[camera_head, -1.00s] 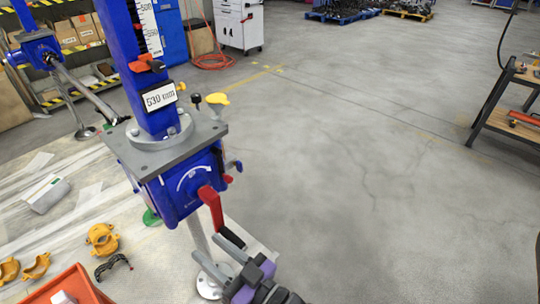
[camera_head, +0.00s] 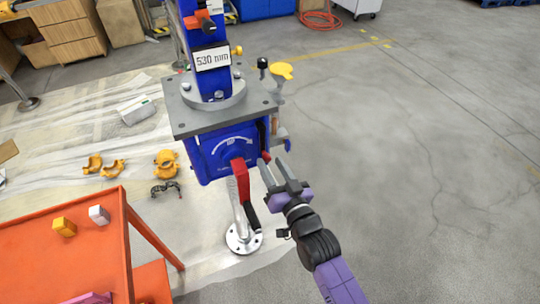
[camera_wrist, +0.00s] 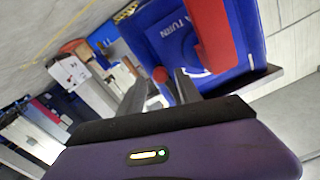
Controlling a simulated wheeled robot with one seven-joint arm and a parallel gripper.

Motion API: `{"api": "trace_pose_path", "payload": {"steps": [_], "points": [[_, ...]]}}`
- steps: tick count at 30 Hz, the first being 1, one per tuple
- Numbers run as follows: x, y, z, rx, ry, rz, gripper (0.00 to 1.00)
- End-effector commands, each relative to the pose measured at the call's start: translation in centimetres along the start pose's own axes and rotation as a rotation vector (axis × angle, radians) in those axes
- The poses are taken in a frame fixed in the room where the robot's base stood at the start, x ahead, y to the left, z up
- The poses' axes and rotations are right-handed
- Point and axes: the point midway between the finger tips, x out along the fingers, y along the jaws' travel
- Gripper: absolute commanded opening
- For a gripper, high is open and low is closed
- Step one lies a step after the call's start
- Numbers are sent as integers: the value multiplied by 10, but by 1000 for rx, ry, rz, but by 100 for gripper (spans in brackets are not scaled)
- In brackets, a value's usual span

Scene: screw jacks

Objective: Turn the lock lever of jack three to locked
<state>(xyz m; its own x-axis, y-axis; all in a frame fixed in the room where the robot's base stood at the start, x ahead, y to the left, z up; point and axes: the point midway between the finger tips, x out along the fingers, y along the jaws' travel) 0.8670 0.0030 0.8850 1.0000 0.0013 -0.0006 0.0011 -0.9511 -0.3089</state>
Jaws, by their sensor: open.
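The jack (camera_head: 225,125) is a blue column with a grey plate and a blue gear box, and its label reads 530 mm. A red lever (camera_head: 241,180) with a dark end hangs down from the front of the box. The red lever also shows large in the wrist view (camera_wrist: 212,40). A smaller red knob (camera_head: 266,157) sits at the box's right side, and it shows between the fingers in the wrist view (camera_wrist: 160,74). My gripper (camera_head: 272,166) is open and empty, just right of the red lever, its fingers pointing at the box's right side. Contact with the knob cannot be told.
An orange table (camera_head: 110,215) with small blocks stands at the lower left. Yellow clamps (camera_head: 166,160) lie on the floor sheet behind it. A yellow knob (camera_head: 282,71) sticks out right of the column. The floor to the right is clear.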

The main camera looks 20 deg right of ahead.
Motion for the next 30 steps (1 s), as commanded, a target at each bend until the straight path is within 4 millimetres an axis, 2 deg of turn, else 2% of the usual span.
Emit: {"api": "trace_pose_path", "payload": {"steps": [3,7,18,24,30], "points": [[17,1,-2,0,2,2,41],[28,0,-2,1,2,1,41],[33,1,0,0,1,1,41],[33,1,0,0,1,1,2],[33,1,0,0,1,1,0]]}}
